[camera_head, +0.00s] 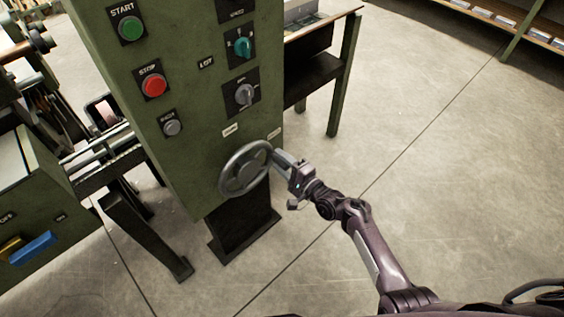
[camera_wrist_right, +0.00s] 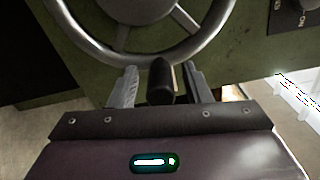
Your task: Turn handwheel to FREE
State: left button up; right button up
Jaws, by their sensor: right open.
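The grey metal handwheel (camera_head: 246,168) is mounted low on the front of the green control cabinet (camera_head: 200,110). My right gripper (camera_head: 277,157) is at the wheel's right side, at its rim. In the right wrist view the wheel's rim (camera_wrist_right: 205,45) arches across the top, and a dark handle knob (camera_wrist_right: 160,82) stands between the two fingers of my right gripper (camera_wrist_right: 160,75). The fingers are open, one on each side of the knob, with small gaps. Two small pale label plates (camera_head: 230,130) sit above the wheel; their text is too small to read. My left gripper is not in view.
A green START button (camera_head: 131,28), a red STOP button (camera_head: 154,85) and rotary selectors (camera_head: 244,94) are above the wheel. A dark pedestal (camera_head: 245,222) stands below. A workbench (camera_head: 318,65) is behind at right. The floor at right is clear.

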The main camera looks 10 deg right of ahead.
jog(key=shift+s+d, duration=0.2)
jog(key=shift+s, duration=0.1)
jog(key=p+v, duration=0.1)
jog(key=v, duration=0.6)
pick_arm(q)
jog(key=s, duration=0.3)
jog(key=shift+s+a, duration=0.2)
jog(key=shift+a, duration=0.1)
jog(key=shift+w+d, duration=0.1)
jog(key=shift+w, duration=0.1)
pick_arm(e)
jog(key=shift+f, duration=0.1)
